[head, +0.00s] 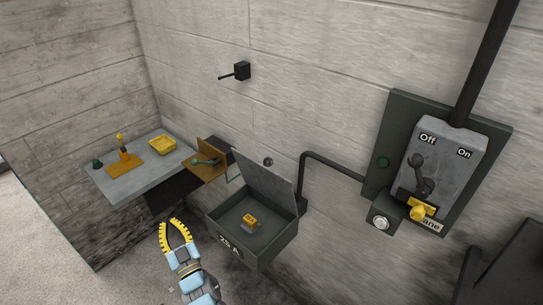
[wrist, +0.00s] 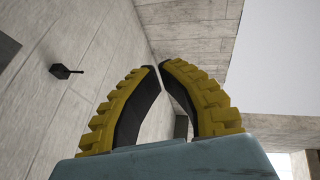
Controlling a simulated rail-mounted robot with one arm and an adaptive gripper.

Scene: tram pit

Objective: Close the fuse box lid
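The fuse box (head: 252,250) is a dark grey-green open box on the wall in the middle of the head view, marked "25 A" on its front. Its grey lid (head: 264,182) stands raised at the back, tilted up near the wall. A small yellow fuse-like block (head: 249,220) sits inside. My gripper (head: 169,222) is in front and to the left of the box, apart from it, its yellow ridged fingers pointing up. In the wrist view my gripper (wrist: 157,66) is empty, with a narrow gap between the fingertips. The fuse box is not clearly seen there.
A grey shelf (head: 110,185) with a yellow tray (head: 162,144) and a yellow lever (head: 122,148) is at left. A brown bracket (head: 210,151) stands close left of the lid. An Off/On switch box (head: 449,150) is at right; a black wall knob (head: 241,71) is above.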

